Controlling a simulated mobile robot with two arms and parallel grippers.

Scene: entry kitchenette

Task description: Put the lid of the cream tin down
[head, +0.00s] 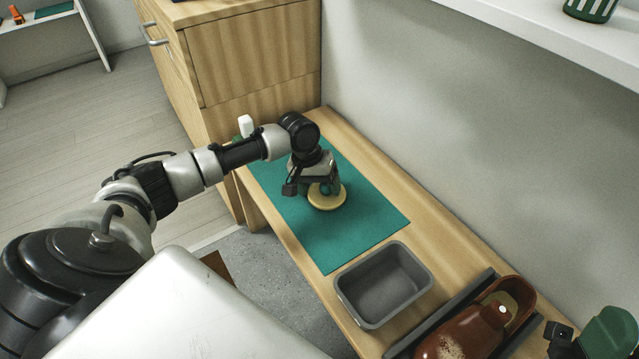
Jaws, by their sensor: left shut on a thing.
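A round cream-coloured piece (328,203), which looks like the lid of the cream tin, is low over or on the teal mat (352,243). My left gripper (318,187) points down at it from above and is shut on it. The fingers and wrist hide part of its top. I cannot tell whether its underside touches the mat or whether anything is beneath it. No separate tin body shows clearly. My right gripper cannot be made out.
A grey open bin (383,286) stands on the bench near the mat's front end. A green and black thing (610,332) is cut off at bottom right. A wooden cabinet (250,55) and the wall border the bench.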

